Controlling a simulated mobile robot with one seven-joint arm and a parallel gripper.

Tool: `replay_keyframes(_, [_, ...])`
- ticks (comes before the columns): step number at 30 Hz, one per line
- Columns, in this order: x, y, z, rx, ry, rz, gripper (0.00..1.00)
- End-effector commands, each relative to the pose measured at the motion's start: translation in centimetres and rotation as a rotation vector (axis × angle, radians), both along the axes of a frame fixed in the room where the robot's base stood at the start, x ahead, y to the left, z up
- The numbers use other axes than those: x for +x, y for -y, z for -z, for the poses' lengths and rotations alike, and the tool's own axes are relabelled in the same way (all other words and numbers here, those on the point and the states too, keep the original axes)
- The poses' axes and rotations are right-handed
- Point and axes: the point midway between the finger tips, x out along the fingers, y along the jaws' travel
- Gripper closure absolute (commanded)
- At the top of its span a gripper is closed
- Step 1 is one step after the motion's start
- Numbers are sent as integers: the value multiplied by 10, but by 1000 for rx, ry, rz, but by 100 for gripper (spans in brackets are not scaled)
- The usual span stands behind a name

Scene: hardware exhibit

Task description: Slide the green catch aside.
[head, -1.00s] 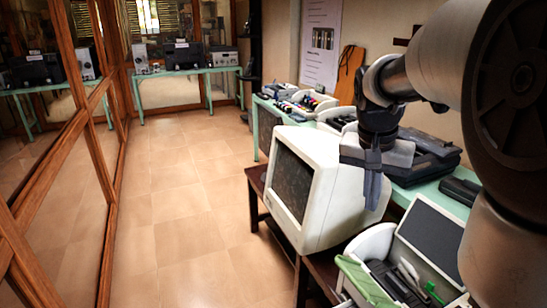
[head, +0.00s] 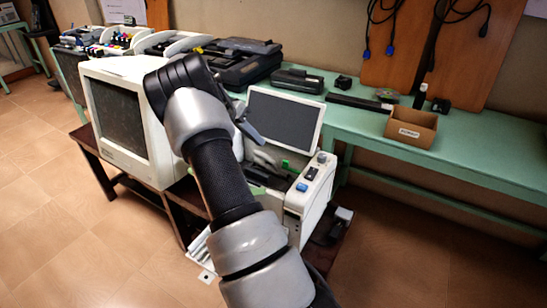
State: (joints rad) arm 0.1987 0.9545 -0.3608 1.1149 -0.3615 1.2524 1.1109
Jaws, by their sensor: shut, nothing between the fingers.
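A small bright green piece, which looks like the green catch (head: 286,165), shows on the open white machine (head: 296,203), just below its raised grey-screened lid (head: 283,122). My gripper (head: 256,138) is above and to the left of the green piece, in front of the lid's left part. Its fingers are shut and appear empty, and the green piece looks apart from them. My arm hides the left part of the machine. Pale and dark parts lie inside the machine, too small to make out clearly.
A white monitor (head: 120,118) stands close left of my arm on a dark table. Behind, a green bench (head: 460,168) carries black devices and a cardboard box (head: 411,126). Cables hang on the wall boards. The tiled floor at right is clear.

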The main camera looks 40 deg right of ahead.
Motion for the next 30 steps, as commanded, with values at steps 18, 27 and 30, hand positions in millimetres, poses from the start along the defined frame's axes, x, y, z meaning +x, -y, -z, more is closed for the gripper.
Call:
replay_keyframes(18, [-28,39,65,1,-2,-1,100])
replay_keyframes(27, [-35,48,80,1,0,-2,100])
replay_keyframes(30, [-35,49,80,1,0,-2,100])
